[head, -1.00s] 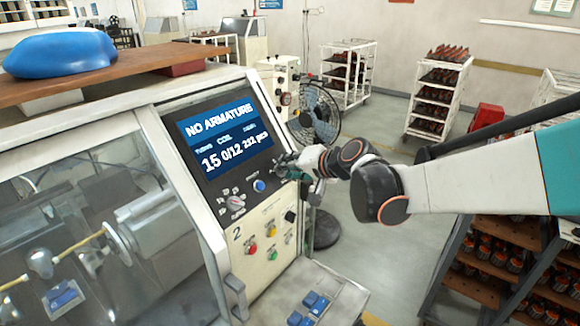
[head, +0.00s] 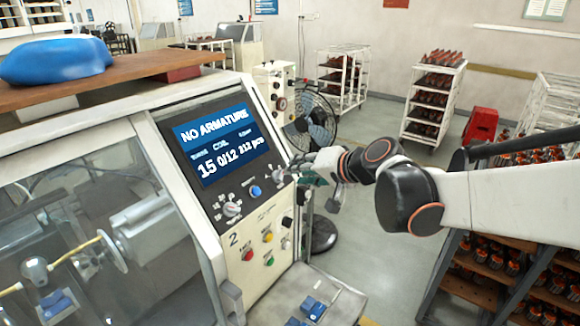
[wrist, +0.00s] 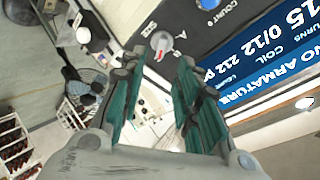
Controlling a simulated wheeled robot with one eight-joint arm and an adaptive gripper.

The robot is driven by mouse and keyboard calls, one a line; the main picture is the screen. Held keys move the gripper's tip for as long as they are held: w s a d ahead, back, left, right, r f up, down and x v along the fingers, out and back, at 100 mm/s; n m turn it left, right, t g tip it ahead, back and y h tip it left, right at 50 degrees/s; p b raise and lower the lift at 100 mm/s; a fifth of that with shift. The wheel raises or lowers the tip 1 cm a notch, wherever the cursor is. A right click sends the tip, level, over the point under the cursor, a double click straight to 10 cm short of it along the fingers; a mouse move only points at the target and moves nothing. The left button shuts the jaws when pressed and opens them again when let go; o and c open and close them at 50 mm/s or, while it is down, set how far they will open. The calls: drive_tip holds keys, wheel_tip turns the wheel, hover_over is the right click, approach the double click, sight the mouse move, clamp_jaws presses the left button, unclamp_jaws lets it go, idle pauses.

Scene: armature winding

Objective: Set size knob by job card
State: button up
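The size knob (wrist: 160,42) is a small grey dial with a red mark, beside the word SIZE on the dark panel in the wrist view. The letters around it are too small to read surely. My gripper (wrist: 158,72) is open and empty, its two green fingers apart, with the knob showing just beyond and between the tips. No contact is visible. In the head view my gripper (head: 302,172) is at the right edge of the winding machine's panel (head: 193,165), partly hiding that corner. I cannot make out a job card in either view.
The screen (head: 213,145) reads NO ARMATURE, 15, 0/12. A blue button (head: 255,191) and a larger selector knob (head: 232,209) are left of my gripper. Red, yellow and green buttons sit below. A fan (head: 312,120) stands behind, with racks farther back.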

drive_tip(key=shift+v, duration=2.6)
drive_tip(key=s+d+f+n+g+h+b, duration=0.1)
drive_tip(key=s+d+f+h+b, duration=0.1)
drive_tip(key=s+d+f+b, duration=0.2)
drive_tip(key=s+d+f+n+h+b, duration=0.1)
drive_tip(key=s+d+f+h+b, duration=0.2)
drive_tip(key=s+f+b, duration=0.8)
drive_tip(key=s+d+f+n+g+h+b, duration=0.1)
drive_tip(key=s+d+f+b, duration=0.4)
drive_tip(key=f, duration=1.2)
drive_tip(key=s+h+b, duration=0.1)
drive_tip(key=s+b, duration=0.2)
drive_tip(key=b, duration=0.1)
drive_tip(key=shift+d+f+g+h, duration=0.3)
drive_tip(key=shift+d+f+h, duration=0.05)
drive_tip(key=shift+f+h, duration=0.05)
